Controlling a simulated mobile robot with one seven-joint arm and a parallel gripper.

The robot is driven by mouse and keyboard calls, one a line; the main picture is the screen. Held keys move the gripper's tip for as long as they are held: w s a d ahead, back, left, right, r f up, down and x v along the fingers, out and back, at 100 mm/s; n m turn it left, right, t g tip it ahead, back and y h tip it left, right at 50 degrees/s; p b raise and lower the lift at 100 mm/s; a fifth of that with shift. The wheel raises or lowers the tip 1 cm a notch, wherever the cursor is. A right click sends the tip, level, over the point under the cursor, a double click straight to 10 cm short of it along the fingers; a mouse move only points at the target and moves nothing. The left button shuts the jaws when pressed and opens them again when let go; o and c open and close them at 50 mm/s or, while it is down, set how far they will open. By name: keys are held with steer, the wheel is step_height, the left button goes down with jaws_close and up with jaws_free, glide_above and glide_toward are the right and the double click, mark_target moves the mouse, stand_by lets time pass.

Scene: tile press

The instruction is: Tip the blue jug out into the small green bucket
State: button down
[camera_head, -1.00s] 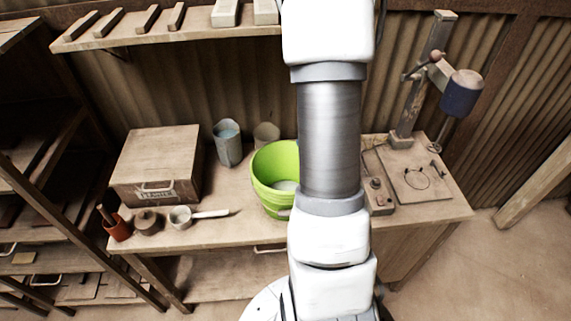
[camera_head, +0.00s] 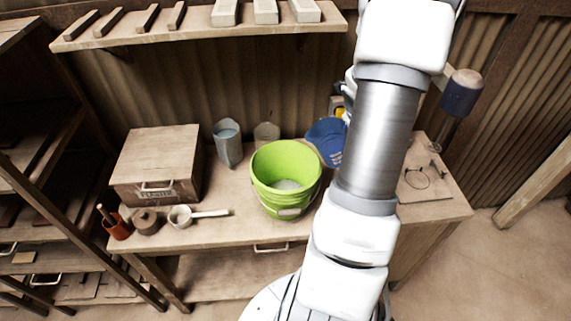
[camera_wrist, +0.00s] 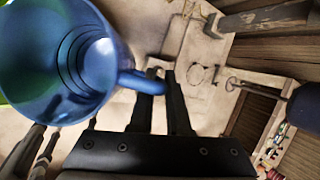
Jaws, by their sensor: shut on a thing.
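The blue jug (camera_head: 324,135) is just behind and right of the green bucket in the head view, partly hidden by my arm. In the wrist view the jug (camera_wrist: 22,58) fills the upper left, and I see into its ringed inside. I cannot tell if anything is in it. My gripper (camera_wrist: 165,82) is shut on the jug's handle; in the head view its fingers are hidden. The green bucket (camera_head: 262,180) stands upright on the bench with something pale at its bottom. Only a green sliver shows at the wrist view's left edge.
A grey jug (camera_head: 228,150) and a pale cup (camera_head: 266,136) stand behind left of the bucket. The press's dark cylinder (camera_head: 461,95) rises at right.

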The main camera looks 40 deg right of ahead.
steer(key=shift+s+d+f+t+y, duration=0.2)
steer(key=shift+d+f+y, duration=0.1)
steer(key=shift+f, duration=0.25)
steer(key=shift+s+d+f+t+y, duration=0.1)
steer(key=shift+s+d+f+y, duration=0.15)
steer(key=shift+f, duration=0.25)
steer(key=shift+d, duration=0.1)
steer(key=shift+s+d+f+m+y, duration=0.1)
steer(key=shift+f+m+y, duration=0.2)
steer(key=shift+f+y, duration=0.2)
steer(key=shift+d+f+t, duration=0.15)
steer(key=shift+t, duration=0.15)
steer(key=shift+s+d+f+t+y, duration=0.15)
steer(key=shift+f+t+y, duration=0.1)
steer(key=shift+f+y, duration=0.25)
steer(key=shift+s+d+f+t+y, duration=0.15)
steer(key=shift+f+t+y, duration=0.1)
steer(key=shift+f, duration=0.45)
steer(key=shift+d+f, duration=0.1)
steer(key=shift+d, duration=0.1)
steer(key=shift+m, duration=0.3)
step_height(320, 180, up, 5)
steer(key=shift+r, duration=0.1)
